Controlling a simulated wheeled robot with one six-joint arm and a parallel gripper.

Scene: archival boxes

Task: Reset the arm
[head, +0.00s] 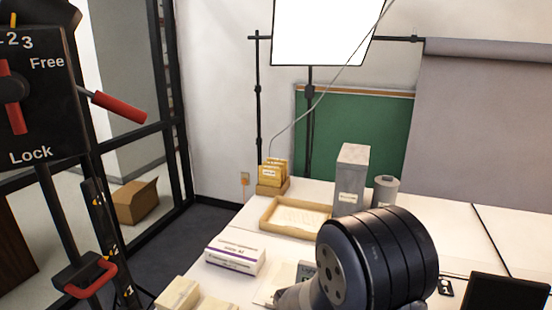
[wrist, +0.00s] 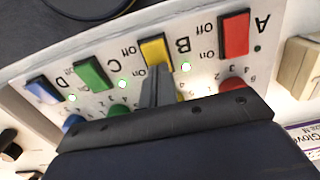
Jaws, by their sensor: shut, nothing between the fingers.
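My gripper (wrist: 157,75) is shut and empty in the wrist view. Its fingertips are at the edge of the yellow switch (wrist: 153,52) marked B on a white control panel (wrist: 125,57); I cannot tell if they touch. The panel appears upside down, with a red switch (wrist: 234,35) A, a green switch (wrist: 91,74) C and a blue switch (wrist: 43,89) D. Green lights glow by B, C and D; the one by A is dark. Coloured knobs are partly hidden behind my gripper. In the head view my arm covers much of the work area.
On the white table stand a white-and-purple box (head: 235,256), a wooden tray (head: 266,222), a tall grey box (head: 351,181), a grey canister (head: 385,191) and a yellow file holder (head: 272,187). A black stand (head: 40,100) rises at left. A dark screen (head: 507,293) is at lower right.

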